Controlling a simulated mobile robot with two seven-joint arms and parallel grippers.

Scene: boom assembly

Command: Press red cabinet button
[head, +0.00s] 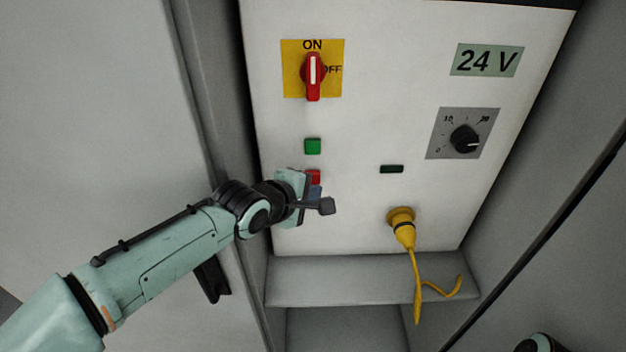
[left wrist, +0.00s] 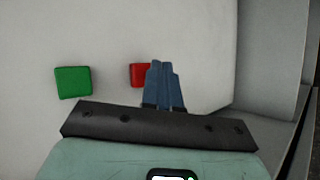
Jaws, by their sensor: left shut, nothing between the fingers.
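The red button (head: 313,176) is a small square on the white cabinet panel, below the green button (head: 313,146). My left gripper (head: 316,190) is in front of the panel at the red button and covers its lower part in the head view. In the left wrist view the red button (left wrist: 138,75) shows just left of the fingertips, partly hidden by them. The blue fingers (left wrist: 164,85) are shut with nothing between them. I cannot tell whether they touch the button. The green button also shows in the left wrist view (left wrist: 73,82). My right gripper is not in view.
Above is a red switch (head: 313,75) on a yellow plate. To the right are a black dial (head: 465,139), a small dark display (head: 391,169), a 24 V label (head: 487,60) and a yellow plug (head: 402,222) with a hanging cable. A ledge (head: 365,279) lies below the panel.

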